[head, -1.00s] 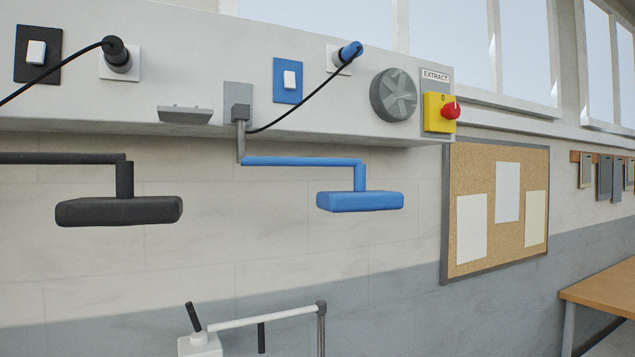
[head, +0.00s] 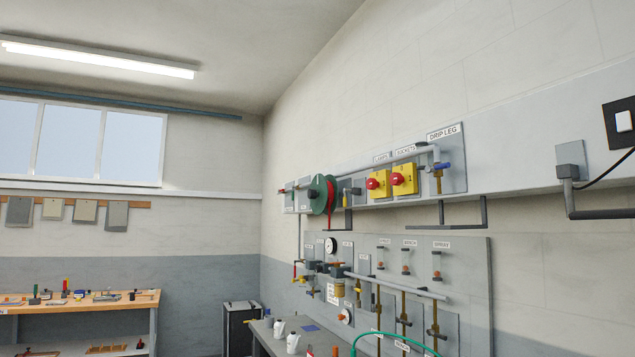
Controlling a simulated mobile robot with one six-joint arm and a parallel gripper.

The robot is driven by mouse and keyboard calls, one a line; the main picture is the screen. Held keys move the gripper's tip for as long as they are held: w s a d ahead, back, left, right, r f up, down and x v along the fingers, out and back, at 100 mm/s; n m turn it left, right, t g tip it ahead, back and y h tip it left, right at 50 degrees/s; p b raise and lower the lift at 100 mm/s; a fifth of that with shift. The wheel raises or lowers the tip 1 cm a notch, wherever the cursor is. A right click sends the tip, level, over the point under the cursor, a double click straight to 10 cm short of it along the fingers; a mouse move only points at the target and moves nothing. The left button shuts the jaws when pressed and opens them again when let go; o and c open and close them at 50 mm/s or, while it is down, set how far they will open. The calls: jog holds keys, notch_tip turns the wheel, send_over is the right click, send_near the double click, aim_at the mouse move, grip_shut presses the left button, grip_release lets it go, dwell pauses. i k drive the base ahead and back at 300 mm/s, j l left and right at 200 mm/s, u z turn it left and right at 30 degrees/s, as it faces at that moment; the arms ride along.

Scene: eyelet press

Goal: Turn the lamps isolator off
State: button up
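The lamps isolator (head: 377,182) is a yellow box with a red rotary knob, mounted on the grey wall trunking right of centre. A small label above it appears to read LAMPS. Its knob setting is too small to read. A similar yellow isolator with a red knob, the sockets isolator (head: 405,179), sits directly to its right under a SOCKETS label. A grey pipe runs just above both. My gripper is not in view.
A green reel (head: 321,195) with red hose is left of the isolators, and the DRIP LEG panel (head: 453,172) is right. Below are a pipe-and-valve panel (head: 474,285) and a bench with white bottles (head: 293,343). A wooden workbench (head: 140,303) stands at left.

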aim_at(372, 184)
jog(key=i+j+u, duration=0.2)
jog(key=i, duration=1.05)
jog(key=i+j+u, duration=0.2)
jog(key=i, duration=1.1)
